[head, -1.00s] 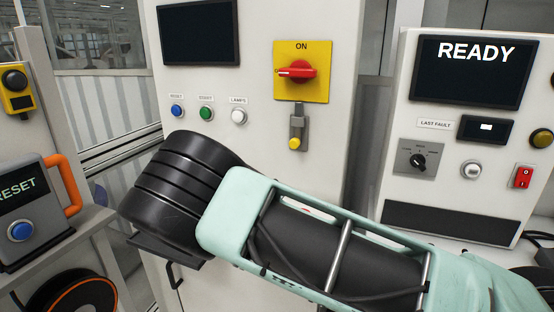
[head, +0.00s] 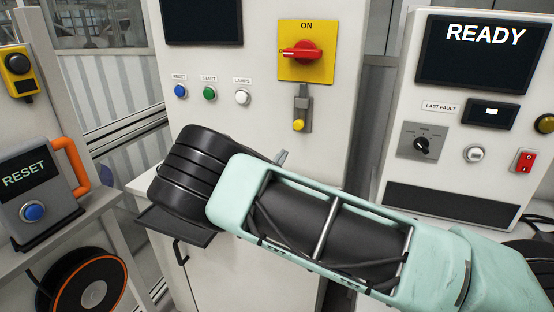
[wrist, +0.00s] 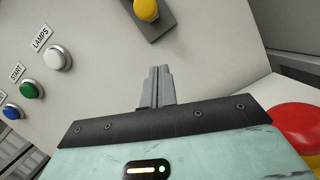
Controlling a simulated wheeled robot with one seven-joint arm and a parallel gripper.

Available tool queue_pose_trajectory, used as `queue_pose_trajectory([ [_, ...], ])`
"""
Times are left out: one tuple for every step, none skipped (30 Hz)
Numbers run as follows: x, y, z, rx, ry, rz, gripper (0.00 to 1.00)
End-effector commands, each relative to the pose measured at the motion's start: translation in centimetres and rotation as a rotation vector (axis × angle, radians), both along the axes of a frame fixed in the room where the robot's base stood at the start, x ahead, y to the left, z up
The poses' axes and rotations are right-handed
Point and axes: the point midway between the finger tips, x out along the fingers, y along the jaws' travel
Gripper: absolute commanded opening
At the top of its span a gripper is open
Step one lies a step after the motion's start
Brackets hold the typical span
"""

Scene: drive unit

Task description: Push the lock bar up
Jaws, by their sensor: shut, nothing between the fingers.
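The lock bar (head: 303,103) is a small grey bar with a yellow knob (head: 298,125) at its lower end, mounted on the white cabinet below the red rotary switch (head: 301,52). In the wrist view the yellow knob (wrist: 146,9) sits at the top edge, on a grey plate (wrist: 157,27); the rest of the bar is out of frame. My gripper (wrist: 157,70) is shut and empty, its fingers apart from the knob and below it in that view. In the head view a fingertip of my gripper (head: 282,157) shows past my arm, lower left of the knob.
Blue (head: 181,91), green (head: 209,93) and white (head: 242,97) buttons lie left of the bar. A console (head: 465,110) reading READY stands right.

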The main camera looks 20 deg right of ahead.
Motion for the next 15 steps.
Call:
queue_pose_trajectory([
  [0.7, -1.0, 0.6, -0.001, 0.0, -0.004, 0.0],
  [1.1, -1.5, 0.8, -0.001, 0.0, -0.003, 0.0],
  [1.6, -2.1, 1.0, -0.002, -0.001, -0.003, 0.0],
  [2.0, -2.6, 1.1, -0.001, -0.002, -0.004, 0.0],
  [2.3, -3.0, 1.3, 0.0, -0.001, -0.003, 0.0],
  [2.8, -3.6, 1.4, -0.001, 0.0, -0.003, 0.0],
  [3.0, -3.9, 1.7, 0.0, 0.0, -0.002, 0.0],
  [2.7, -3.8, 2.5, 0.001, -0.001, -0.001, 0.0],
  [2.4, -3.9, 3.1, 0.001, -0.001, -0.001, 0.0],
  [2.3, -4.0, 3.4, 0.0, 0.0, -0.001, 0.0],
  [2.2, -4.1, 3.7, -0.001, 0.001, 0.0, 0.0],
  [2.1, -4.2, 4.0, -0.001, 0.001, 0.0, 0.0],
  [2.0, -4.3, 4.2, 0.0, 0.001, -0.001, 0.0],
  [1.9, -4.4, 4.4, 0.0, 0.0, -0.001, 0.0],
  [1.9, -4.4, 4.6, 0.001, -0.001, -0.001, 0.0],
])
